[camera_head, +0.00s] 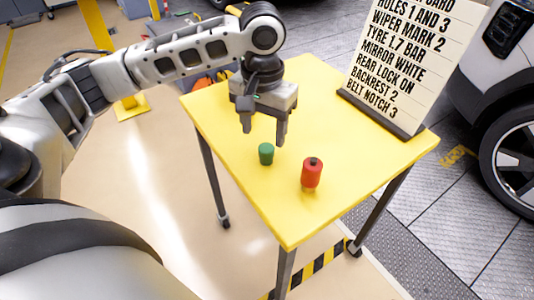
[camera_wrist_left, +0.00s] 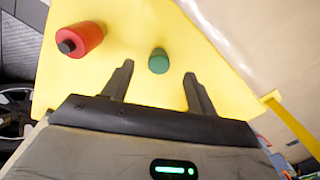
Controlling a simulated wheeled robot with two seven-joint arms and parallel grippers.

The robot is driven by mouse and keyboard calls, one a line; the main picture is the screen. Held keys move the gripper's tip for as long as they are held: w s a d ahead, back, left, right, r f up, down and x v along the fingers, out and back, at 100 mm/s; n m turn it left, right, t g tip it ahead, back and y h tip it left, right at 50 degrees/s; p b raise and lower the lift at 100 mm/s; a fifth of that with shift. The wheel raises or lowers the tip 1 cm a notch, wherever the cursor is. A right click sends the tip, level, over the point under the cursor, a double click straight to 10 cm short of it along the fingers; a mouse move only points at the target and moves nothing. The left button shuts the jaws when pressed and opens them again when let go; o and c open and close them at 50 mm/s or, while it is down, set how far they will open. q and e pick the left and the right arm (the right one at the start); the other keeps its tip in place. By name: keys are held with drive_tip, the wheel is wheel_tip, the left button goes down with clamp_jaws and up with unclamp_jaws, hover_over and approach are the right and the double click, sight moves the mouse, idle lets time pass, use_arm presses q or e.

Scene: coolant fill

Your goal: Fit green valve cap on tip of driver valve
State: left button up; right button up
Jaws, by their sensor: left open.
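The green valve cap (camera_head: 266,153) stands upright on the yellow table, left of a red cylinder with a dark top (camera_head: 311,173). My left gripper (camera_head: 263,137) is open and empty, pointing down above and just behind the cap. In the left wrist view the cap (camera_wrist_left: 158,61) lies ahead of the gap between the two fingers (camera_wrist_left: 158,82), not visibly touched by them. The red cylinder (camera_wrist_left: 80,40) is off to the left there. I see no driver valve that I can identify. My right gripper is not in view.
The yellow table (camera_head: 350,165) has much bare room around the cap and cylinder. A sign board with black lettering (camera_head: 410,60) stands at its back right edge. A white car with a dark wheel (camera_head: 515,160) is beyond the table on the right.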

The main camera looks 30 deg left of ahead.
sight(266, 148)
use_arm(q)
wheel_tip(266, 148, down, 2)
drive_tip(key=shift+f, duration=0.15)
drive_tip(key=f, duration=0.2)
drive_tip(key=w+f+b, duration=0.1)
drive_tip(key=f, duration=0.1)
drive_tip(key=shift+w+a+f, duration=0.15)
drive_tip(key=shift+f, duration=0.6)
drive_tip(key=c, duration=1.1)
